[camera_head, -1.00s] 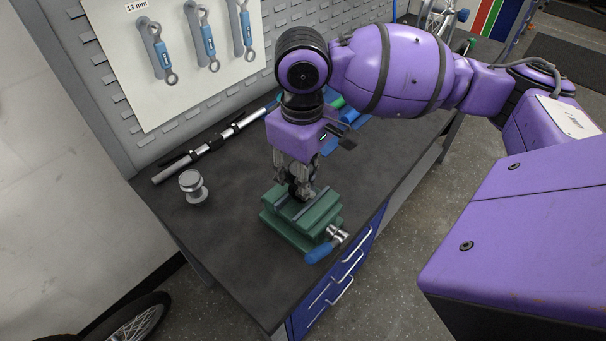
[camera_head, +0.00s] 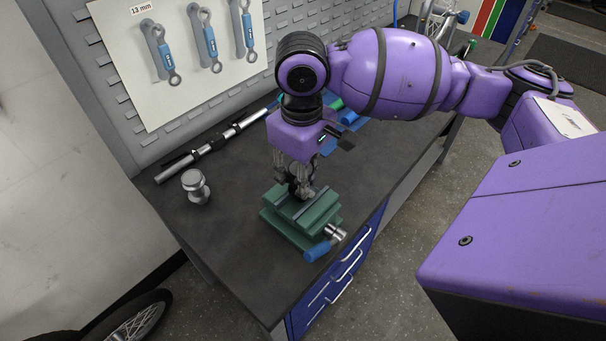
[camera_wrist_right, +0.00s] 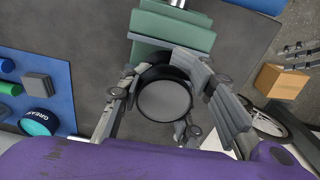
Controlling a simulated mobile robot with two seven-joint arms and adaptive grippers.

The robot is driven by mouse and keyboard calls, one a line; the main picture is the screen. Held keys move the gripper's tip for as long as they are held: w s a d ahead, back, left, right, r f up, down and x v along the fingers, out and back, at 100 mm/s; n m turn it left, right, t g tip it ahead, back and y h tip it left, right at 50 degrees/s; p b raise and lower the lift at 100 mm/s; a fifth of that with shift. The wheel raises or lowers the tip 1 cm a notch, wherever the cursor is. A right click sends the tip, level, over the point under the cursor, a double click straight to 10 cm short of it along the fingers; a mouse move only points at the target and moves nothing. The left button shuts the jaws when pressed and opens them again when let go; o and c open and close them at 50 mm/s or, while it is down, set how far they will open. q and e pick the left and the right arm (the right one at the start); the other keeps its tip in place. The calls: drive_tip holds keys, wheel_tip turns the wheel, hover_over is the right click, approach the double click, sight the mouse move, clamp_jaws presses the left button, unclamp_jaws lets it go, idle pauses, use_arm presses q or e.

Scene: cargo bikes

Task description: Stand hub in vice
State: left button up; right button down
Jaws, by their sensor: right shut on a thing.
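My right gripper (camera_head: 300,188) points down over the green vice (camera_head: 305,222) on the dark workbench. It is shut on a hub, a dark round part with a flat grey end face (camera_wrist_right: 165,100) that shows between the fingers in the right wrist view. In the head view the hub is mostly hidden by the fingers, at the vice's jaws. I cannot tell whether it touches the jaws or how deep it sits. The vice also shows in the right wrist view (camera_wrist_right: 160,28), just beyond the hub. My left gripper is not in view.
A silver spool-shaped part (camera_head: 196,187) stands on the bench left of the vice. A long black and silver tool (camera_head: 215,143) lies along the back. The vice's blue handle (camera_head: 318,251) sticks out at the front. The bench's front left is clear.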

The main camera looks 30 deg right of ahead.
drive_tip(key=shift+f, duration=0.65)
idle(1.0)
drive_tip(key=c, duration=1.1)
unclamp_jaws()
